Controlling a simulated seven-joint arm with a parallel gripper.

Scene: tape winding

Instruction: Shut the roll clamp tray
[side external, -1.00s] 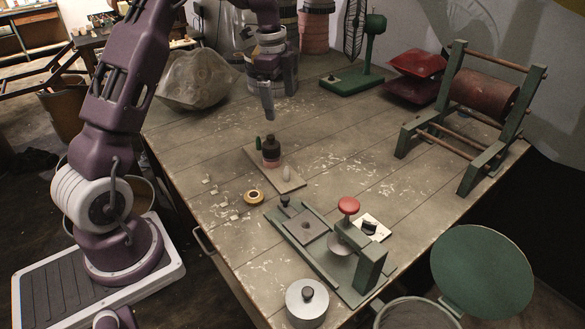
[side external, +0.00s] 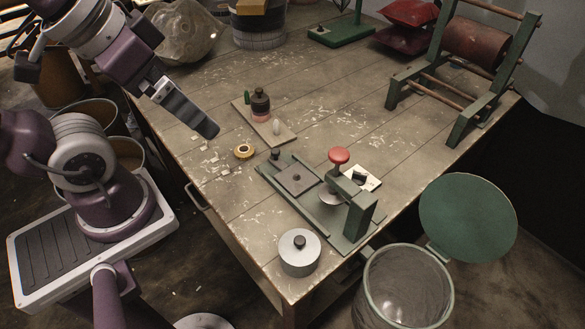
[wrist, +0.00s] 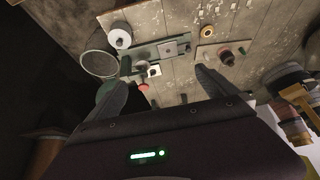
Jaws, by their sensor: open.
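The roll clamp is a long green base (side external: 345,238) near the table's front edge, with a red knob (side external: 339,156), a round metal disc and a green upright block. Its tray (side external: 296,178) is a grey square plate on the base, left of the disc and clear of it; a small black knob (side external: 274,154) stands at that end. The tray also shows in the wrist view (wrist: 170,48). My gripper (side external: 210,130) hangs above the table's left part, up and left of the clamp, touching nothing. In the wrist view its fingers (wrist: 160,78) are spread and empty.
A yellow tape roll (side external: 243,151) lies left of the tray. A lidded metal tin (side external: 299,252) stands at the front corner. A bin (side external: 408,290) with a raised green lid (side external: 468,218) is beyond the edge.

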